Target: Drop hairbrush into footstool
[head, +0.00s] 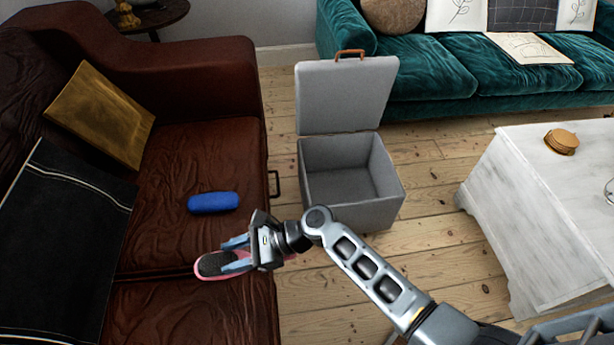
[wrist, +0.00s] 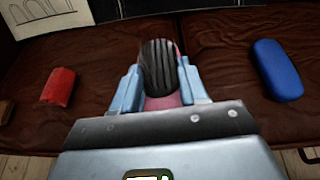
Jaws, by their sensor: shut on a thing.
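The pink hairbrush (head: 213,265) with a dark bristle pad is in my gripper (head: 236,255), over the seat of the brown leather sofa. In the wrist view the hairbrush (wrist: 160,68) lies between the two blue fingers of my gripper (wrist: 160,85), which are shut on it. I cannot tell whether the brush touches the seat. The grey footstool (head: 349,205) stands on the floor right of the sofa. Its lid (head: 345,95) is raised, and its visible inside is empty.
A blue case (head: 213,202) lies on the brown sofa (head: 180,165); it also shows in the wrist view (wrist: 276,69). A red object (wrist: 59,87) lies at left in the wrist view. A white table (head: 540,200) stands right, with clear floor between it and the footstool.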

